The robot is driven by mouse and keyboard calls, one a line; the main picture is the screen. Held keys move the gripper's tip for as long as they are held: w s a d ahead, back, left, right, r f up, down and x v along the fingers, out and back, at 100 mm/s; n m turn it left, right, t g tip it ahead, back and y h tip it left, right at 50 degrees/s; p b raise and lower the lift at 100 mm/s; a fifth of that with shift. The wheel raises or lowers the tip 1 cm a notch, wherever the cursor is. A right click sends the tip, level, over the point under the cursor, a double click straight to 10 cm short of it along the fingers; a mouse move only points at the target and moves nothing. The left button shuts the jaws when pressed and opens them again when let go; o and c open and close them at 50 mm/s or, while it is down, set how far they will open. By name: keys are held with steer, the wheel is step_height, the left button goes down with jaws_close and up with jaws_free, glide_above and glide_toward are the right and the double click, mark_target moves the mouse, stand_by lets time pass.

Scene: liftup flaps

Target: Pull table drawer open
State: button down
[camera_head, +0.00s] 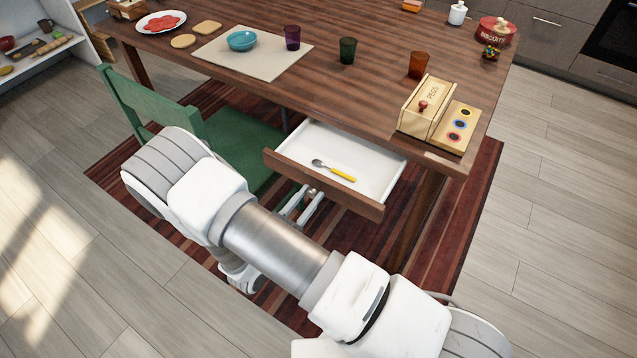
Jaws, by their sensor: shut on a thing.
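The table drawer (374,203) is pulled out from under the front edge of the wooden table (375,105). Its white inside shows, and a spoon with a yellow handle (334,171) lies in it. My gripper (303,199) is at the middle of the drawer's wooden front, low against its outer face. It is shut on the drawer handle, which is mostly hidden by the drawer front and my gripper. My arm reaches in from the lower right and hides part of the floor and chair.
A green chair (150,97) stands just left of the drawer. A wooden box (427,106), cups (347,50), a blue bowl (242,40) and a white plate (161,22) are on the table. A striped rug (470,200) lies below. Open floor (560,230) is at right.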

steer(key=shift+s+a, duration=0.4)
steer(key=shift+s, duration=0.15)
steer(key=c, duration=0.5)
jaws_free()
steer(key=shift+c, duration=0.2)
steer(key=p+v, duration=0.1)
steer(key=v, duration=1.6)
steer(key=shift+p, duration=0.3)
steer(key=shift+s, duration=0.1)
